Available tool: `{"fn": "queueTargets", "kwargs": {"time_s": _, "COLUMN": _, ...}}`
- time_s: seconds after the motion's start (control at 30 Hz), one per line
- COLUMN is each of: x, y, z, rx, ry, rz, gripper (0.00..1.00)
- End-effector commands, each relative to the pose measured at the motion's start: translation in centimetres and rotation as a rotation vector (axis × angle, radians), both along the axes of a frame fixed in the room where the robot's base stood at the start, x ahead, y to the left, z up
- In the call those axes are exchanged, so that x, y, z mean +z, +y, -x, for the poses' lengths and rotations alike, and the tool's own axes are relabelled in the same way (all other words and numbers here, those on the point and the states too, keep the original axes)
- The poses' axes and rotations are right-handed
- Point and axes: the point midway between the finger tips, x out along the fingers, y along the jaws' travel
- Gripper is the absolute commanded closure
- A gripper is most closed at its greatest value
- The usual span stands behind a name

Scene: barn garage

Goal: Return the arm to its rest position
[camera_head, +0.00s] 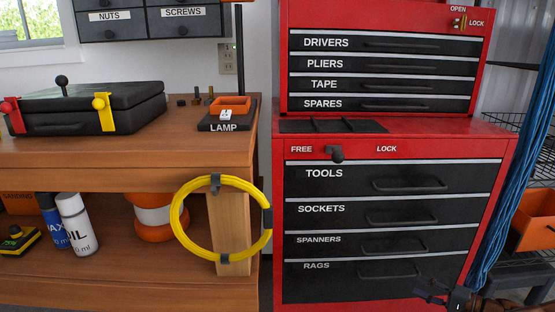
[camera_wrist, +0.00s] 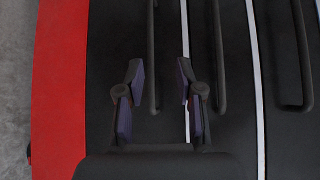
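My gripper (camera_wrist: 158,92) is in the wrist view with its two fingers apart and nothing between them. Behind it in that view are the black drawer fronts (camera_wrist: 270,60) and red frame (camera_wrist: 60,80) of the tool chest, seen sideways. In the head view the gripper (camera_head: 446,295) shows only in part, dark, at the lower right in front of the chest's lower drawers. How far it is from the drawer fronts I cannot tell.
The red tool chest (camera_head: 398,147) has its drawers shut. Left is a wooden bench (camera_head: 100,153) with a black case (camera_head: 90,105) and a yellow coil (camera_head: 178,235) on its leg. Right are a blue cable bundle (camera_head: 515,150) and an orange bin (camera_head: 535,222).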

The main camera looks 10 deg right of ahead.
Motion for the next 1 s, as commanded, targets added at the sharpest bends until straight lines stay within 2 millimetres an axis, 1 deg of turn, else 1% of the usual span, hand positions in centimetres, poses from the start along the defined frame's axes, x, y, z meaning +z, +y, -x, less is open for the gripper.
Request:
{"fn": "queueTargets", "kwargs": {"time_s": 0.03, "x": 2.2, "y": 1.4, "z": -0.6, "rx": 0.035, "ry": -0.006, "rz": 0.000, "gripper": 0.64}}
{"fn": "queueTargets", "kwargs": {"time_s": 0.07, "x": 3.3, "y": 2.3, "z": -1.0, "rx": 0.057, "ry": -0.006, "rz": -0.001, "gripper": 0.64}}
{"fn": "queueTargets", "kwargs": {"time_s": 0.17, "x": 7.8, "y": 6.0, "z": -2.1, "rx": 0.148, "ry": -0.009, "rz": 0.004, "gripper": 0.64}}
{"fn": "queueTargets", "kwargs": {"time_s": 0.2, "x": 9.6, "y": 7.7, "z": -2.4, "rx": 0.189, "ry": -0.006, "rz": 0.008, "gripper": 0.64}}
{"fn": "queueTargets", "kwargs": {"time_s": 0.23, "x": 10.9, "y": 8.9, "z": -2.6, "rx": 0.218, "ry": -0.005, "rz": 0.011, "gripper": 0.64}}
{"fn": "queueTargets", "kwargs": {"time_s": 0.27, "x": 12.1, "y": 10.2, "z": -2.6, "rx": 0.248, "ry": -0.003, "rz": 0.014, "gripper": 0.64}}
{"fn": "queueTargets", "kwargs": {"time_s": 0.3, "x": 13.8, "y": 11.9, "z": -2.7, "rx": 0.290, "ry": 0.001, "rz": 0.021, "gripper": 0.64}}
{"fn": "queueTargets", "kwargs": {"time_s": 0.47, "x": 20.0, "y": 18.1, "z": -2.1, "rx": 0.442, "ry": 0.022, "rz": 0.063, "gripper": 0.64}}
{"fn": "queueTargets", "kwargs": {"time_s": 0.5, "x": 21.4, "y": 19.7, "z": -1.7, "rx": 0.479, "ry": 0.031, "rz": 0.074, "gripper": 0.64}}
{"fn": "queueTargets", "kwargs": {"time_s": 0.57, "x": 23.5, "y": 21.8, "z": -1.1, "rx": 0.531, "ry": 0.042, "rz": 0.100, "gripper": 0.64}}
{"fn": "queueTargets", "kwargs": {"time_s": 0.7, "x": 27.9, "y": 26.4, "z": 1.0, "rx": 0.649, "ry": 0.077, "rz": 0.163, "gripper": 0.64}}
{"fn": "queueTargets", "kwargs": {"time_s": 0.8, "x": 30.6, "y": 29.3, "z": 2.8, "rx": 0.725, "ry": 0.104, "rz": 0.217, "gripper": 0.64}}
{"fn": "queueTargets", "kwargs": {"time_s": 0.87, "x": 32.2, "y": 30.9, "z": 4.1, "rx": 0.768, "ry": 0.121, "rz": 0.252, "gripper": 0.64}}
{"fn": "queueTargets", "kwargs": {"time_s": 0.9, "x": 33.1, "y": 31.9, "z": 5.0, "rx": 0.797, "ry": 0.135, "rz": 0.275, "gripper": 0.64}}
{"fn": "queueTargets", "kwargs": {"time_s": 1.0, "x": 35.4, "y": 34.0, "z": 7.3, "rx": 0.861, "ry": 0.167, "rz": 0.342, "gripper": 0.64}}
